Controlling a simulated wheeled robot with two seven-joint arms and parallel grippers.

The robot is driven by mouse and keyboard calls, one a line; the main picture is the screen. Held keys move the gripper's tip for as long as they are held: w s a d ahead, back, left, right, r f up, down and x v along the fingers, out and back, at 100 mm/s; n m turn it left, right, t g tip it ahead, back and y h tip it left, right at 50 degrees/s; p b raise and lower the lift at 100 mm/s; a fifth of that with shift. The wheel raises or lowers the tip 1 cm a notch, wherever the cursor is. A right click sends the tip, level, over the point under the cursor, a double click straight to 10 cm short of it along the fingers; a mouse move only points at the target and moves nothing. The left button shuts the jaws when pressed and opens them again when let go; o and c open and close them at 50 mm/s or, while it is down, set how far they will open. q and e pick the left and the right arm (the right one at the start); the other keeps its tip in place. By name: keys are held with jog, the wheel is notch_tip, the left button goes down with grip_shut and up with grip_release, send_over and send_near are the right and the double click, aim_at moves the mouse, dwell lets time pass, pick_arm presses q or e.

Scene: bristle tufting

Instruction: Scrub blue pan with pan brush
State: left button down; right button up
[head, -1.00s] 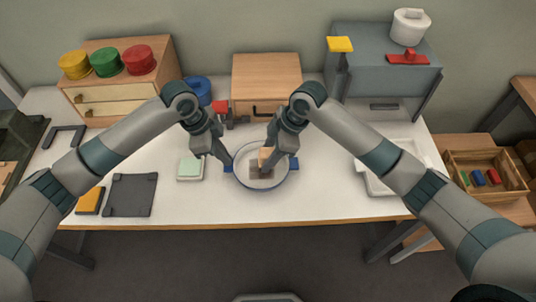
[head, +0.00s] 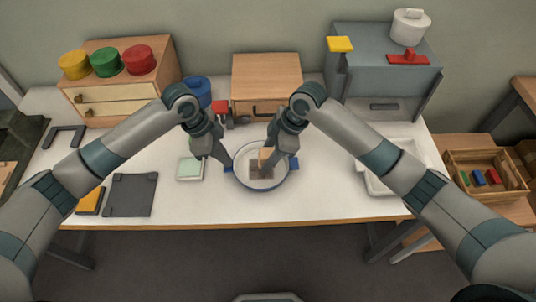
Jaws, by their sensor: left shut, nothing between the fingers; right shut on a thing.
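The blue pan (head: 279,181), pale inside with a blue rim and blue side handles, sits at the middle of the table near its front. My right gripper (head: 269,166) is shut on the pan brush (head: 265,154), whose tan wooden part shows over the pan's inside. A dark brown patch shows below the brush in the pan. I cannot tell whether it is bristles or a stain. My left gripper (head: 229,162) is shut and empty at the pan's left rim, beside the left handle. Part of the brush is hidden by the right fingers.
A green sponge-like block on a pale tray (head: 190,169) and a dark grey board (head: 131,195) lie left of the pan. A wooden box (head: 266,75) stands behind. A white tray (head: 373,186) lies to the right. The table's front edge is close.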

jog(key=shift+f, duration=0.9)
dwell(0.3)
jog(key=shift+a+r, duration=0.1)
jog(key=shift+a, duration=1.7)
jog(key=shift+d+f, duration=0.15)
jog(key=shift+f, duration=0.05)
jog(key=shift+d+r, duration=0.15)
jog(key=shift+d, duration=1.55)
jog(key=shift+s+f, duration=0.2)
jog(key=shift+s, duration=0.2)
